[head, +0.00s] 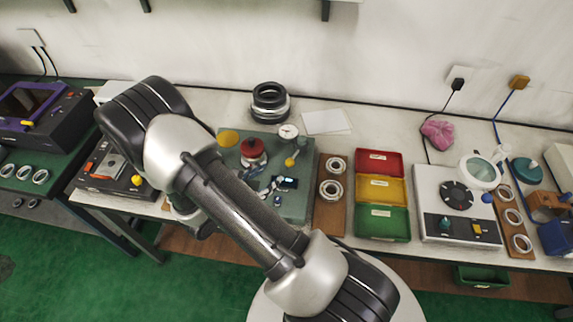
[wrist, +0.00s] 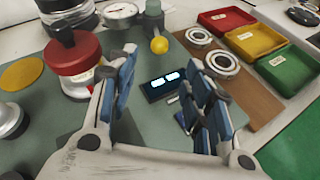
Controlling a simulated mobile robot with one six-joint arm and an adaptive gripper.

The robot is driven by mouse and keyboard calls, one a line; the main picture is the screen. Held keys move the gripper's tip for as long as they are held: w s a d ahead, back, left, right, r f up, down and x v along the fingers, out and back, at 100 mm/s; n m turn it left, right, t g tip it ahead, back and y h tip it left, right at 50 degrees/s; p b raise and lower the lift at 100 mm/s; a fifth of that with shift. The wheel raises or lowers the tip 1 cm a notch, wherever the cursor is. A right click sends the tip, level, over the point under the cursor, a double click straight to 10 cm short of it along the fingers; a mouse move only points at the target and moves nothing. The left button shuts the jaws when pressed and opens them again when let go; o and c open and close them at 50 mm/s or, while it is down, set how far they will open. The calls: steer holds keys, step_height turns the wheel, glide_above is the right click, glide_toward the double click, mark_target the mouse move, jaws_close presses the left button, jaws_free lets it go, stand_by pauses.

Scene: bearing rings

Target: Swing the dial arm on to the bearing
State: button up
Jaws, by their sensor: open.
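A round white dial (head: 288,131) stands at the back of a grey-green plate (head: 292,206); it also shows at the top of the wrist view (wrist: 120,11). A yellow ball knob (head: 290,162) is near it, in front of a grey-green post in the wrist view (wrist: 159,46). A red-topped round fixture (head: 252,148) stands left of the knob; a pale ring-like part shows under its red top in the wrist view (wrist: 76,88). I cannot tell whether this is the bearing. My gripper (wrist: 160,62) is open and empty above the plate, with the knob beyond its fingertips.
A small display box (wrist: 163,84) lies on the plate between my fingers in the wrist view. Right of the plate is a wooden board (head: 330,217) with bearing rings, then red, yellow and green trays (head: 382,222). Black rings (head: 270,103) are stacked behind.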

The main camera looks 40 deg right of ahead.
mark_target(288, 164)
steer(key=b+x, duration=0.1)
steer(key=x, duration=1)
steer(key=shift+w+d+b, duration=0.1)
steer(key=shift+b, duration=0.2)
steer(key=shift+c, duration=0.3)
jaws_close()
